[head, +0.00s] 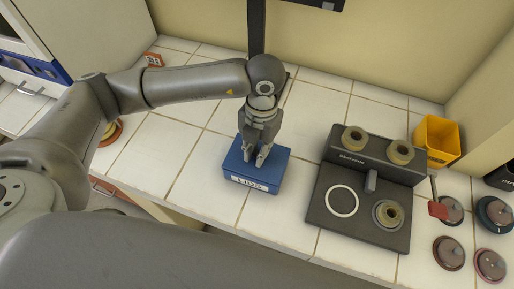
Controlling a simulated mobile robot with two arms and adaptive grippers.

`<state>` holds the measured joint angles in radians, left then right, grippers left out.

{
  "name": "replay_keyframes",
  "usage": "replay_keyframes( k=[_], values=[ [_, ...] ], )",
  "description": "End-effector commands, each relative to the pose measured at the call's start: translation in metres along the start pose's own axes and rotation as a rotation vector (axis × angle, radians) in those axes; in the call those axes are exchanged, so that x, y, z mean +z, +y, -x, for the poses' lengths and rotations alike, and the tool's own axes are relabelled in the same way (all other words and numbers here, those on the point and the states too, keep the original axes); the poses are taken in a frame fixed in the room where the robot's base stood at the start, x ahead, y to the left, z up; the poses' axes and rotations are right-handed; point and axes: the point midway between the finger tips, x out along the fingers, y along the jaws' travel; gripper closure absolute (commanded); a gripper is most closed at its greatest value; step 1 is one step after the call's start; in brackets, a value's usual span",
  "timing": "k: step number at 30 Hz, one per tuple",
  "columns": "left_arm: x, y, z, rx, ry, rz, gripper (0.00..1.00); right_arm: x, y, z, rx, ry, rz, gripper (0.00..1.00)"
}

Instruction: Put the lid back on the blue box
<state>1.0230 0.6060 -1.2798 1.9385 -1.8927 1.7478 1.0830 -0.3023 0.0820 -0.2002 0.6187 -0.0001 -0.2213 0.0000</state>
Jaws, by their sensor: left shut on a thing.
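The blue box (252,184) stands on the white tiled counter near the middle of the head view, with a white label reading "LIDS" on its front. A flat blue top, the lid (236,160), lies over the box. I cannot tell whether it is fully seated. My left gripper (262,160) points down at the middle of the lid and is shut on it. The fingers hide the part they grip. My right gripper is not in view.
A dark grey device (325,205) with round jars stands right of the box. Behind it is a yellow bin (432,138). Several round knobbed discs (448,252) lie at the far right. The tiles (150,165) left of the box are clear. A wall closes the back.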

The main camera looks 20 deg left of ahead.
Motion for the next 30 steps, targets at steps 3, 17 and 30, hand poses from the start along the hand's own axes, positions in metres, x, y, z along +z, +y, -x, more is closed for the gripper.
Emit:
replay_keyframes(
  k=[3,17,30],
  values=[
    [0.0,-0.0001,0.0004,0.0,0.0,0.0,1.0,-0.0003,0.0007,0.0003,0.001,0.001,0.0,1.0],
    [-0.0001,-0.0002,-0.0004,0.0,-0.001,0.0,1.0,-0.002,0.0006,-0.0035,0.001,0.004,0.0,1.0],
    [-0.0004,0.0,0.0006,0.0,0.0,0.0,1.0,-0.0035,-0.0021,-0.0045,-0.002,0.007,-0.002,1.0]
  ],
)
